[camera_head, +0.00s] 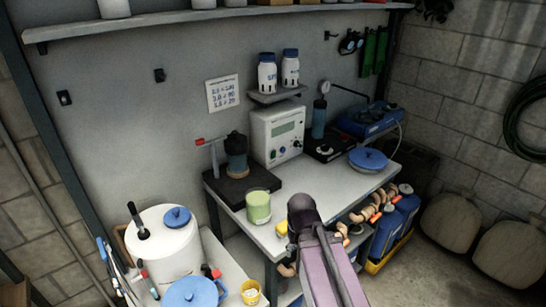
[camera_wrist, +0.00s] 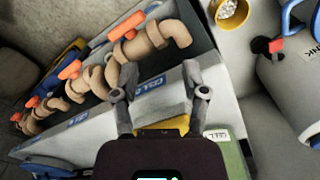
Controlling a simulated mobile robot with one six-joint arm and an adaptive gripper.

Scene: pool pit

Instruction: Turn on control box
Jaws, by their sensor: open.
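My arm reaches up from the bottom of the head view and ends at the bench's front edge, well short of the box. In the wrist view my gripper (camera_wrist: 160,93) is open, its two fingers apart with the bench edge behind them. A small yellow block (camera_head: 281,229) lies near the arm's end; no grip on it shows.
A green jar (camera_head: 258,206) and a dark stand with a red-tipped handle (camera_head: 236,155) are left of my arm. White bottles (camera_head: 267,73) sit on a small shelf above the box. Brown pipes with orange valves (camera_wrist: 125,50) run below the bench front. A blue-lidded dish (camera_head: 368,158) lies right.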

